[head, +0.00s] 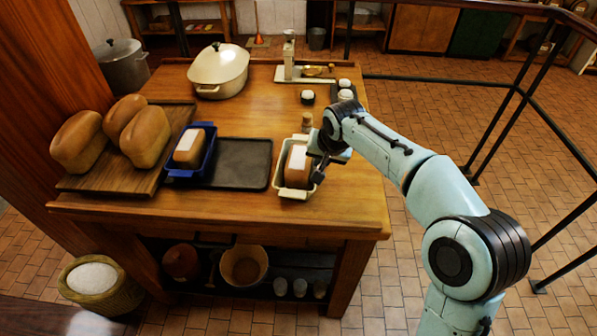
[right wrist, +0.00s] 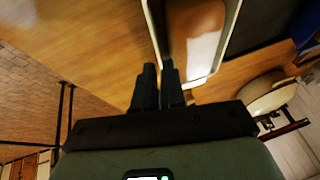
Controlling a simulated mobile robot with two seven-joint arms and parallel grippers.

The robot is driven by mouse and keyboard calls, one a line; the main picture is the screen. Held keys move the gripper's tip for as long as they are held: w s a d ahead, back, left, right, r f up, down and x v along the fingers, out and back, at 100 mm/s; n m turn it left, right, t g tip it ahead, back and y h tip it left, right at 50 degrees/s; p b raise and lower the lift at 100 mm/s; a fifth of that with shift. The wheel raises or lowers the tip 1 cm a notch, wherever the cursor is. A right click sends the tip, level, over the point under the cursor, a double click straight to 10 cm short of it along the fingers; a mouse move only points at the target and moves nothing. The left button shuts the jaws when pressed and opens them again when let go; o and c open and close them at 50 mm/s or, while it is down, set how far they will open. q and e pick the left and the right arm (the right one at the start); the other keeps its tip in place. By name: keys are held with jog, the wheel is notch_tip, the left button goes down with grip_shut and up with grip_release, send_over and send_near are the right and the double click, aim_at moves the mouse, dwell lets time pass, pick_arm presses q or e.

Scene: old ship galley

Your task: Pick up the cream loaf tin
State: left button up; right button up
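The cream loaf tin (head: 281,187) is near the right end of the wooden table, with a brown loaf bearing a white top patch inside. My right gripper (head: 318,168) is at the tin's right long wall in the head view. In the right wrist view, the two dark fingers (right wrist: 158,84) are close together, with the pale rim of the tin (right wrist: 207,62) running in between them. The gripper looks shut on that wall. I cannot tell whether the tin is clear of the tabletop. My left gripper is not in view.
A dark tray (head: 240,162) lies left of the tin, beside a blue loaf tin (head: 183,174). Loaves rest on a board (head: 110,181) further left. A small corked jar (head: 306,123) stands just behind the cream tin. A cream pot (head: 218,70) and scale (head: 289,72) are at the back.

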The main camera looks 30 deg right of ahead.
jog(key=x, duration=0.4)
jog(key=shift+w+f, duration=0.1)
jog(key=shift+f, duration=0.25)
grip_shut()
jog(key=shift+r, duration=0.2)
dwell(1.1)
